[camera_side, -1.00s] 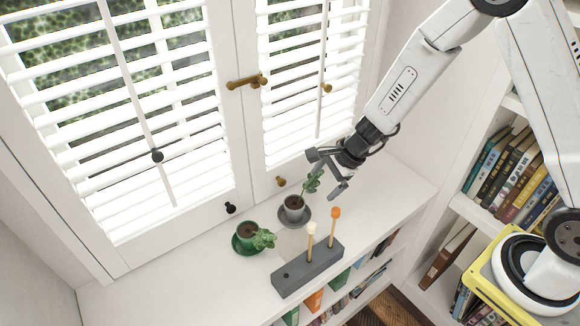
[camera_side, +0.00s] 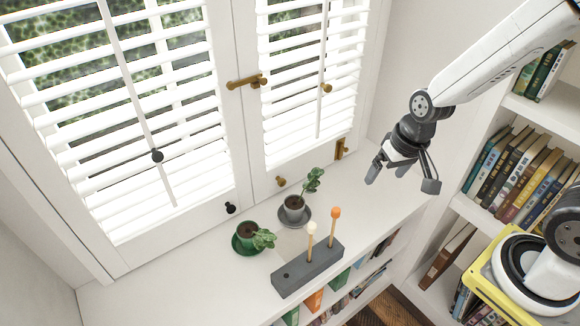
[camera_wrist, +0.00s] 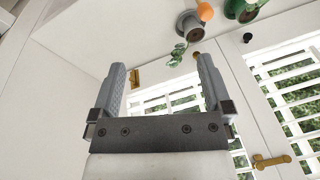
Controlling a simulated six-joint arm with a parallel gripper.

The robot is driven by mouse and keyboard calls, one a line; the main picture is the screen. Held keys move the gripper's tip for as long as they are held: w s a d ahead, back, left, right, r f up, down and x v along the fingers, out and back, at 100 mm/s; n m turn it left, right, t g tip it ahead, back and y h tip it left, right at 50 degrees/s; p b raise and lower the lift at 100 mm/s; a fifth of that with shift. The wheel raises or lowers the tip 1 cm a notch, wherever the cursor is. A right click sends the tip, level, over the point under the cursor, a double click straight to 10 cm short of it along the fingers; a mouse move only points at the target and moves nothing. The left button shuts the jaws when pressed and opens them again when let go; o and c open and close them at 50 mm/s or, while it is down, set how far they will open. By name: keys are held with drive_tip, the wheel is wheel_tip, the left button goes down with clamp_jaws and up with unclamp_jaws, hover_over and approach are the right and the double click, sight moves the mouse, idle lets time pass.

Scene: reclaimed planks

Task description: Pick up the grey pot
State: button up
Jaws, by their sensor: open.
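The grey pot (camera_side: 294,209) holds dark soil and a small leafy plant and stands upright on a grey saucer (camera_side: 305,222) on the white shelf top. In the wrist view the grey pot (camera_wrist: 190,27) shows near the top, with its plant hanging into view. My gripper (camera_side: 403,182) is open and empty, up in the air to the right of the pot and apart from it. In the wrist view its two fingers (camera_wrist: 168,80) are spread with nothing between them.
A green pot (camera_side: 246,230) with a plant stands to the left. A grey block (camera_side: 306,270) with an orange-tipped peg (camera_side: 335,213) and a cream-tipped peg (camera_side: 311,228) lies in front. Shuttered windows (camera_side: 130,110) rise behind; bookshelves (camera_side: 515,170) stand right.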

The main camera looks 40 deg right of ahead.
drive_tip(key=shift+s+d+r+n+h, duration=0.25)
drive_tip(key=shift+s+d+r+n, duration=0.15)
drive_tip(key=shift+s+n, duration=0.25)
drive_tip(key=shift+s+d+r+n+h, duration=0.25)
drive_tip(key=shift+s+d+n, duration=0.15)
drive_tip(key=shift+n, duration=0.45)
drive_tip(key=w+d+f+n+t, duration=0.2)
drive_tip(key=w+n, duration=0.1)
drive_tip(key=w, duration=0.7)
drive_tip(key=n+y, duration=0.5)
drive_tip(key=n, duration=0.3)
hover_over(294, 206)
drive_tip(key=s+d, duration=0.2)
drive_tip(key=d, duration=0.3)
wheel_tip(294, 206, down, 18)
drive_tip(key=shift+a+r+g, duration=0.25)
drive_tip(key=shift+g, duration=0.15)
drive_tip(key=shift+w, duration=0.1)
drive_tip(key=shift+x, duration=1.3)
